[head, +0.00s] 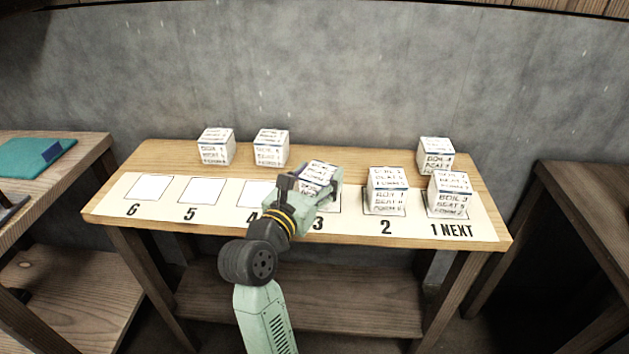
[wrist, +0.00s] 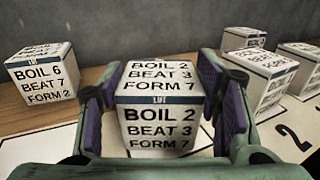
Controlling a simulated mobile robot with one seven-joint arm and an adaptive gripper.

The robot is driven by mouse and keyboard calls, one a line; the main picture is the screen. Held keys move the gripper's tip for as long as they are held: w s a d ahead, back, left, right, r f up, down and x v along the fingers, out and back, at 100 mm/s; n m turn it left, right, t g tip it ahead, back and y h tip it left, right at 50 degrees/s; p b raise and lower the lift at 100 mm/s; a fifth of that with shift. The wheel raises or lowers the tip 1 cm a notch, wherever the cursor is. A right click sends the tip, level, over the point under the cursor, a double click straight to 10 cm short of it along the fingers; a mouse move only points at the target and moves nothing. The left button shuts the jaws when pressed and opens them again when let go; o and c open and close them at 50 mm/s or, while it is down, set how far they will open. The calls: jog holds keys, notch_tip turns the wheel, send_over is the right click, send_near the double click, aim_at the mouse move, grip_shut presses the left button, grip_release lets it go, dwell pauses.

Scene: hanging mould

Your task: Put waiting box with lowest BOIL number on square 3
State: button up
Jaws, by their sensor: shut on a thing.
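My gripper (head: 311,187) is shut on a white box (head: 320,171) at square 3 (head: 332,206). In the wrist view the held box (wrist: 160,118) reads BOIL 2, BEAT 3, FORM 7 and sits between the purple finger pads of my gripper (wrist: 162,95). In the head view it looks slightly tilted; I cannot tell whether its underside touches the square. At the back of the table stand a left box (head: 216,147), a second box (head: 271,148) and a right box (head: 435,155). A box reading BOIL 6, BEAT 7, FORM 2 (wrist: 42,77) shows left in the wrist view.
One box stands on square 2 (head: 388,192) and one on square 1 NEXT (head: 449,196). Squares 6 (head: 150,188) and 5 (head: 201,190) are empty. Square 4 (head: 256,193) is partly hidden by my arm. A concrete wall (head: 330,80) rises behind the table.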

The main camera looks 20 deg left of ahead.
jog(key=shift+d+r, duration=0.1)
jog(key=shift+r, duration=0.1)
jog(key=shift+f, duration=0.25)
jog(key=o, duration=1.3)
jog(key=shift+r, duration=0.1)
jog(key=shift+r, duration=0.2)
jog(key=s+a, duration=0.1)
jog(key=s, duration=1.1)
jog(key=shift+a+b, duration=0.15)
jog(key=shift+b, duration=0.25)
